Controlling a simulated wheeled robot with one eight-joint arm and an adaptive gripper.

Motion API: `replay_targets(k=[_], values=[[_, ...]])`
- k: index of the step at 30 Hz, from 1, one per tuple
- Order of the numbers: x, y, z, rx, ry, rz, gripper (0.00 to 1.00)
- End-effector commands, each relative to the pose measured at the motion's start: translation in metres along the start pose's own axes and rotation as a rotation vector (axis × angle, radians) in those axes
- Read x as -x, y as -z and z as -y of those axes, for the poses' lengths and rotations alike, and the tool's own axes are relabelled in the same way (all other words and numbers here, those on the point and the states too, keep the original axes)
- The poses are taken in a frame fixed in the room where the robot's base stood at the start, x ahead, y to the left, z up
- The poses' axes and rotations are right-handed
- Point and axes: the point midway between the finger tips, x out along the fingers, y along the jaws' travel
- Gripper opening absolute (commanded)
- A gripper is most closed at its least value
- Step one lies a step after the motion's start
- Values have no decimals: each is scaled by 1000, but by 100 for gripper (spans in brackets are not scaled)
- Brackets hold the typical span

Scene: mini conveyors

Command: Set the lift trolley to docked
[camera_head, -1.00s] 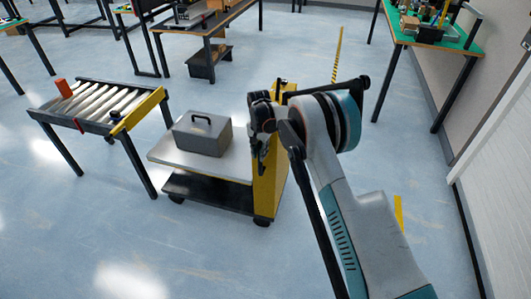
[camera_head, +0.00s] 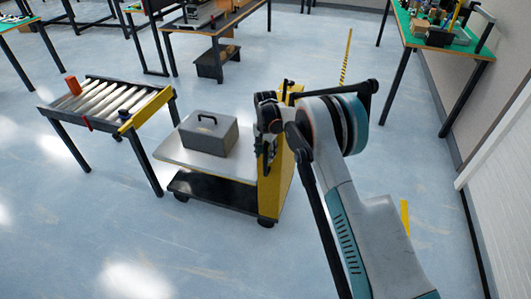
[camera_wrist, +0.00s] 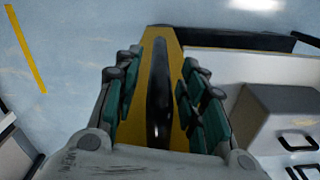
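The lift trolley is a low cart with a grey top (camera_head: 177,153), a black lower shelf (camera_head: 215,190) and a yellow upright panel (camera_head: 272,196) at its right end. A grey case (camera_head: 208,133) sits on the top. The trolley stands just right of the roller conveyor (camera_head: 104,101), with a gap visible between them. My gripper (camera_wrist: 162,80) is over the yellow panel, which also shows in the wrist view (camera_wrist: 180,60). Its fingers are open on either side of the black handle (camera_wrist: 160,100), with gaps on both sides. In the head view my gripper is partly hidden by the arm.
An orange block (camera_head: 73,85) and a dark blue object (camera_head: 124,115) are on the conveyor, which has a yellow end rail (camera_head: 146,111). A green-topped bench (camera_head: 468,48) stands at the back right, a dark-topped table (camera_head: 225,22) at the back. Open floor lies in front.

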Motion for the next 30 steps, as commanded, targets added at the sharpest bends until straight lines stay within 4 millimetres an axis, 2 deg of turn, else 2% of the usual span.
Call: replay_targets(k=[4,8,15,21,25,30], values=[[5,0,0,0,0,1,38],[21,0,0,0,0,1,38],[70,0,0,0,0,0,38],[103,1,0,-1,0,0,38],[115,1,0,-1,0,0,38],[120,1,0,-1,0,0,38]])
